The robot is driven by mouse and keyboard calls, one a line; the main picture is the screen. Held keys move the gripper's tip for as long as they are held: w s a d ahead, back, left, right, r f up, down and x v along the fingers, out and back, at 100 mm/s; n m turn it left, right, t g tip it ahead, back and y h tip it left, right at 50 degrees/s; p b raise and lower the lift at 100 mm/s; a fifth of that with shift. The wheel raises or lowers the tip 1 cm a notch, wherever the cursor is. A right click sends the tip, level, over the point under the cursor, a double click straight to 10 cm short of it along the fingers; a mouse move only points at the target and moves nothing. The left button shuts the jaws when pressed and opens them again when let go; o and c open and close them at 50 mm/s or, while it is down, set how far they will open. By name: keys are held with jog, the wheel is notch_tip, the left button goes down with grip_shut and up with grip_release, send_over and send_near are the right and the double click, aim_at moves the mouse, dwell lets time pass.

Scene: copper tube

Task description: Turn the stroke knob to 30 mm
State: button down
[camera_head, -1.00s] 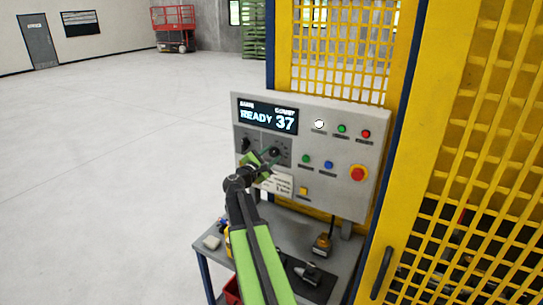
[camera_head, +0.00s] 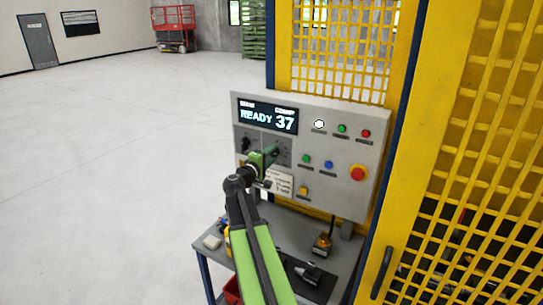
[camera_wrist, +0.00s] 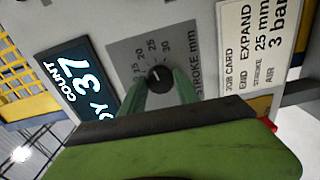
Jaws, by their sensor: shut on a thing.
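The black stroke knob (camera_wrist: 159,77) sits on a grey plate (camera_wrist: 125,57) marked STROKE mm, with 15, 20, 25 and 30 around it. Its small white mark points roughly toward the upper numbers in the wrist view; I cannot tell the exact setting. My gripper (camera_wrist: 163,90) has its green fingers on both sides of the knob and is shut on it. In the head view, my gripper (camera_head: 268,158) covers the knob on the control panel (camera_head: 338,190).
A display (camera_head: 268,116) reads READY 37. A job card (camera_wrist: 252,45) shows EXPAND, stroke 25 mm, 3 bar. Another black knob (camera_head: 246,144) is left of my gripper. Buttons and a red emergency stop (camera_head: 358,173) are to the right. A grey table (camera_head: 290,235) with tools stands below.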

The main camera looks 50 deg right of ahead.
jog(key=m, duration=0.4)
jog(key=shift+m, duration=1.8)
jog(key=shift+f+m, duration=0.1)
jog(key=shift+m, duration=0.2)
jog(key=c, duration=0.9)
grip_release()
jog(key=v, duration=1.7)
jog(key=shift+a, duration=0.2)
